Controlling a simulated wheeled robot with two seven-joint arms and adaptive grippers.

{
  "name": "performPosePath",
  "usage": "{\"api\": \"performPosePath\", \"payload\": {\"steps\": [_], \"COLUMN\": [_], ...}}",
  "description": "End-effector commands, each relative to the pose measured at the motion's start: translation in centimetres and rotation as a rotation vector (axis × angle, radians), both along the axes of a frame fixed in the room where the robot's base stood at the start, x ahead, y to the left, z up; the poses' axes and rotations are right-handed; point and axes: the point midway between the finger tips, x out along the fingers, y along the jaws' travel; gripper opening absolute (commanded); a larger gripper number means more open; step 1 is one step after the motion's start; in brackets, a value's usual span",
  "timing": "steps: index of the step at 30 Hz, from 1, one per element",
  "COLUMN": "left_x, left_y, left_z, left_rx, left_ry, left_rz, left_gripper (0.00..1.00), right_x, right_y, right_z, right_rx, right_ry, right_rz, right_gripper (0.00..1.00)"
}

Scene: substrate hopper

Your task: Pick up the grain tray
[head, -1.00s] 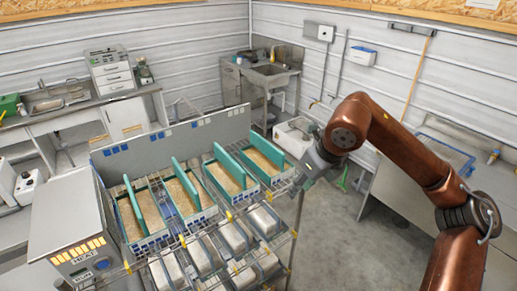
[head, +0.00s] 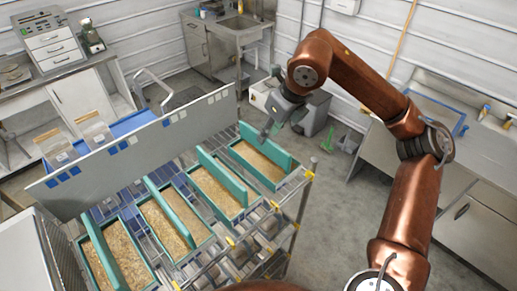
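Several grain trays stand in a row on a wire rack. They have teal rims, a raised teal divider and tan grain inside. The right-most grain tray (head: 278,178) is nearest my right gripper (head: 276,128). The others are a second tray (head: 222,196), a third tray (head: 172,228) and the left-most tray (head: 112,262). My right gripper is above and beyond the far end of the right-most tray, apart from it and empty. Its fingers appear spread, though they are small in view. My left gripper is not in view.
A grey upright panel (head: 130,152) runs behind the trays. The wire rack (head: 296,205) has metal tins on a lower level. A sink unit (head: 222,45) and a grey bin (head: 312,115) stand behind. Floor to the right of the rack is open.

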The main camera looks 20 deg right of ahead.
Motion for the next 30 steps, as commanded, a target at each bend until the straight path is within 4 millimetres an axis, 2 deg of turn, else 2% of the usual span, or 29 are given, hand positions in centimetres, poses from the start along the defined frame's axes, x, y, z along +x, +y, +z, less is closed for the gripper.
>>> {"api": "performPosePath", "payload": {"steps": [4, 12, 18, 22, 28, 30], "left_x": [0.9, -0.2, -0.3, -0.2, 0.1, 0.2], "left_y": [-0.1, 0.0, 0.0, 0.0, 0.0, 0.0], "left_z": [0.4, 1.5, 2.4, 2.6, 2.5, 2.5], "left_rx": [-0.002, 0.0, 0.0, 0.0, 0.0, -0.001], "left_ry": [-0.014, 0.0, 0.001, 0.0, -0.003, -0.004], "left_rz": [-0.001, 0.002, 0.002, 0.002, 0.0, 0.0], "left_gripper": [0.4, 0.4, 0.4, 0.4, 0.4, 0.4], "right_x": [0.4, 1.4, 2.5, 2.8, 2.9, 2.9], "right_y": [0.0, 0.0, 0.1, 0.2, 0.3, 0.3], "right_z": [-1.1, -3.8, -6.4, -7.1, -7.2, -7.2], "right_rx": [-0.001, -0.001, -0.001, 0.0, 0.0, 0.0], "right_ry": [0.003, 0.005, 0.003, 0.001, 0.0, 0.0], "right_rz": [-0.002, -0.004, -0.004, -0.004, -0.003, -0.003], "right_gripper": [0.3, 0.3, 0.3, 0.3, 0.3, 0.26]}}
